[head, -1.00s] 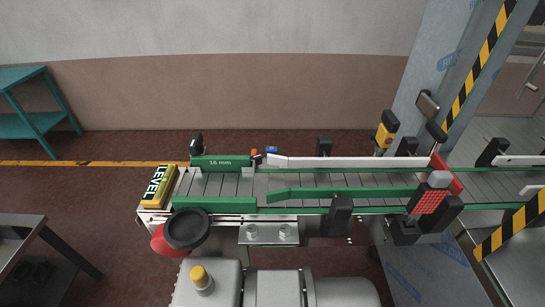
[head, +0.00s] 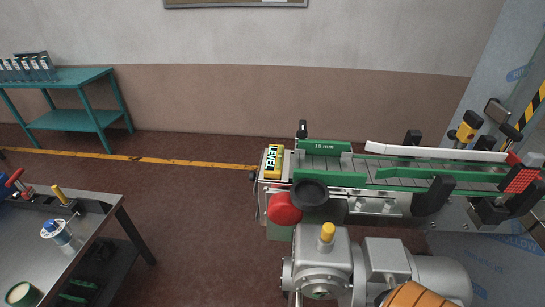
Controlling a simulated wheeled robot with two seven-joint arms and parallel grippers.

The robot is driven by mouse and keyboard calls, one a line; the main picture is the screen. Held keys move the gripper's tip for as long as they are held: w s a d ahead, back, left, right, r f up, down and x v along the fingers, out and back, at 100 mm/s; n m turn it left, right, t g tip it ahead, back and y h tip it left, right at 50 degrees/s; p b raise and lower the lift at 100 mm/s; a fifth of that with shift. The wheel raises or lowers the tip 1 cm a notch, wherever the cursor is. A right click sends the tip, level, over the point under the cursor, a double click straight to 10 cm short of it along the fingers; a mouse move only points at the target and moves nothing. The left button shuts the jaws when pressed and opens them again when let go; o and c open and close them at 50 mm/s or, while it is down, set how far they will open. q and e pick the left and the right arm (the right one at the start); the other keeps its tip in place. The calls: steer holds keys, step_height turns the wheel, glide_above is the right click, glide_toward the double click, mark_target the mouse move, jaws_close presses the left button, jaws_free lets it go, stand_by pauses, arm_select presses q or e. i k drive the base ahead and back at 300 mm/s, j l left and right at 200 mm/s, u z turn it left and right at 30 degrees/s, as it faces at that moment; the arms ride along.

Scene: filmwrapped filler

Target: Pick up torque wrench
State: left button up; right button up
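I cannot make out a torque wrench for certain in the head view. A red-handled tool (head: 14,178) lies at the left edge on the metal workbench (head: 95,225), partly cut off by the frame, and I cannot tell what it is. Neither my left nor my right gripper shows.
The conveyor (head: 330,165) with green rails, a yellow level (head: 273,160) and a red knob (head: 285,208) stands at right, with a grey motor (head: 325,260) in front. A teal shelf table (head: 85,80) stands at back left. Brown floor (head: 190,200) is free between workbench and conveyor.

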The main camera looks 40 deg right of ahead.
mark_target(28, 193)
steer(key=i+j+u, duration=0.5)
steer(key=i+j, duration=0.15)
steer(key=i+l+z, duration=0.25)
steer(key=z, duration=0.2)
steer(key=i+l+z, duration=0.1)
steer(key=i+z, duration=0.6)
steer(key=z, duration=0.15)
steer(key=i+z, duration=1.2)
steer(key=i+j+z, duration=0.2)
steer(key=z, duration=0.2)
steer(key=i+j+z, duration=0.3)
steer(key=z, duration=0.15)
steer(key=i+j+z, duration=0.15)
steer(key=z, duration=0.3)
steer(key=i+j+z, duration=0.1)
steer(key=j+z, duration=0.15)
steer(key=z, duration=0.15)
steer(key=j+z, duration=0.25)
steer(key=z, duration=0.2)
steer(key=i+j+z, duration=0.1)
steer(key=j+z, duration=0.15)
steer(key=z, duration=0.2)
steer(key=j+z, duration=0.25)
steer(key=z, duration=4.85)
